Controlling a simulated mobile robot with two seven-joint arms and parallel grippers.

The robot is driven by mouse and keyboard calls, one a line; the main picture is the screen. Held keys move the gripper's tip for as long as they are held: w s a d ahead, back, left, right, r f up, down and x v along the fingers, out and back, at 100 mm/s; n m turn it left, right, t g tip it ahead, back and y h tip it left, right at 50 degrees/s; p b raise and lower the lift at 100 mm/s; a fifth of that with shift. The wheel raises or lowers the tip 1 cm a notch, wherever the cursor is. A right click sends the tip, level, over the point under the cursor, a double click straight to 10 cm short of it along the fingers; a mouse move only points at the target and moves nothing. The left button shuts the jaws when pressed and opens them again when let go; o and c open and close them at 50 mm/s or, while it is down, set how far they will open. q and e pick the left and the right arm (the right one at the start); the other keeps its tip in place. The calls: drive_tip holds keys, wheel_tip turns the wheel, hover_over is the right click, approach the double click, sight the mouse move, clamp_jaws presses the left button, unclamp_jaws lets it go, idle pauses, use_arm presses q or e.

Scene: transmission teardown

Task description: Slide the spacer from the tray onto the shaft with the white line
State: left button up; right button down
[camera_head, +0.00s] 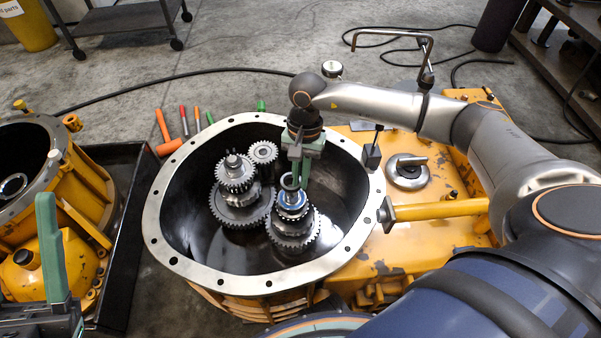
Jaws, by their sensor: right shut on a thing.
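My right gripper (298,180) reaches down into the open housing (157,245) and is shut on a small dark ring, the spacer (287,182). The spacer is at the top of the right-hand shaft (292,198), which carries a blue-edged bearing and gears. I cannot tell whether the ring is around the shaft's tip or just above it. A second geared shaft (233,165) stands to its left. No white line can be made out on either shaft. My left gripper (50,245) is at the lower left, its green finger upright; its opening cannot be judged.
A black tray (122,255) lies left, beside a yellow casing (85,195). Several coloured-handled tools (183,121) lie behind the housing. A smaller gear (262,153) stands inside near the back wall. The housing's bolted rim surrounds the shafts closely.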

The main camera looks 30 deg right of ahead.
drive_tip(key=shift+f, duration=0.45)
drive_tip(key=shift+f+b, duration=0.55)
drive_tip(key=shift+b, duration=0.3)
idle(0.7)
drive_tip(key=c, duration=1.4)
unclamp_jaws()
drive_tip(key=shift+c, duration=0.2)
drive_tip(key=o, duration=1)
drive_tip(key=shift+r+p, duration=2.65)
drive_tip(key=shift+r, duration=1.35)
